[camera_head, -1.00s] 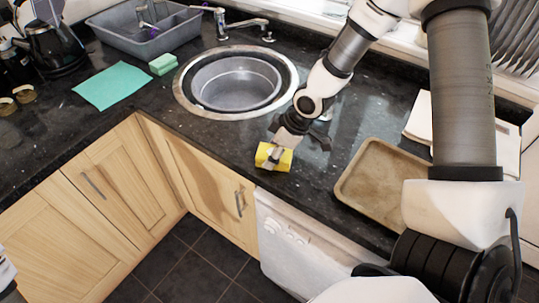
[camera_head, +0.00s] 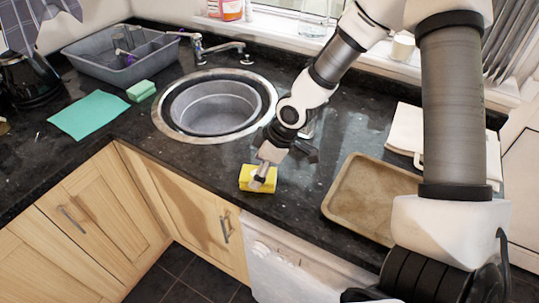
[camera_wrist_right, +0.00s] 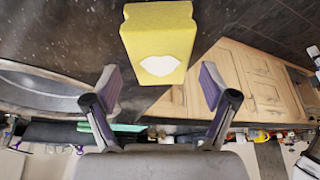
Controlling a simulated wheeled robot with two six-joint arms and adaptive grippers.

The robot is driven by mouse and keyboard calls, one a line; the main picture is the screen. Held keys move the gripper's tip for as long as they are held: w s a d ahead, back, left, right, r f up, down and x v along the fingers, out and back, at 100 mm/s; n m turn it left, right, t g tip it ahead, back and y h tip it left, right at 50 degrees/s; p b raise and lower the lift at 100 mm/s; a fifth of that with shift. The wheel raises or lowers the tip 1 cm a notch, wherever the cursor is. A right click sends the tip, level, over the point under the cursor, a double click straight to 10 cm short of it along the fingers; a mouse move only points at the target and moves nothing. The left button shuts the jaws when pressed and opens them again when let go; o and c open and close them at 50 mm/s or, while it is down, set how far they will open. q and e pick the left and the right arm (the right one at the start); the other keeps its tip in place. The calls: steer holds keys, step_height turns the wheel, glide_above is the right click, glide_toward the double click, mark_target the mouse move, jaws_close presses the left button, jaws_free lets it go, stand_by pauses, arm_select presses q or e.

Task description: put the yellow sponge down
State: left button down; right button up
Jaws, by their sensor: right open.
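The yellow sponge (camera_head: 259,185) is on the dark granite counter close to its front edge, right of the sink. In the right wrist view the sponge (camera_wrist_right: 158,40), with a white patch on its face, is just beyond the fingertips, with dark counter around it. My left gripper is not in view.
A round steel sink (camera_head: 215,108) lies to the left behind the sponge. A brown tray (camera_head: 373,200) stands to the right. A teal cloth (camera_head: 90,116), a green sponge (camera_head: 141,91) and a grey dish rack (camera_head: 122,60) are at far left. Clear counter lies between sponge and tray.

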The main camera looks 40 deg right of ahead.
steer(key=v, duration=1)
steer(key=shift+b, duration=0.3)
steer(key=shift+s, duration=0.1)
